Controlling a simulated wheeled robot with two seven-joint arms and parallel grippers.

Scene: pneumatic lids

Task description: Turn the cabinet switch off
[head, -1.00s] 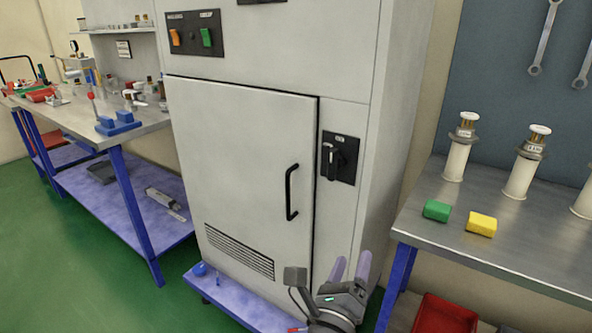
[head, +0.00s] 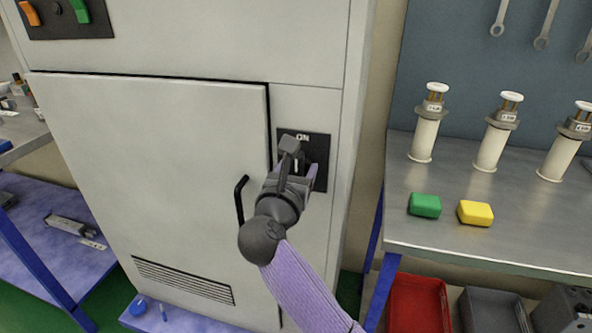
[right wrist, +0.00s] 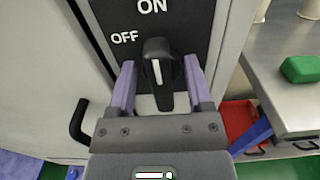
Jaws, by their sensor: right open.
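The cabinet switch is a black rotary knob (right wrist: 157,65) on a dark plate (head: 318,147) on the cabinet front, right of the door. In the right wrist view the knob stands upright, its white mark toward ON at the top; OFF is printed to the upper left. My right gripper (head: 300,168) is in front of the plate and partly hides the knob in the head view. Its two purple fingers (right wrist: 160,78) are open, one on each side of the knob, with small gaps showing. My left gripper is not in view.
The black door handle (head: 240,200) sits just left of my right gripper. The workbench (head: 440,242) on the right holds a green block (head: 425,205), a yellow block (head: 475,213) and several white cylinders. A red bin (head: 418,300) is below it.

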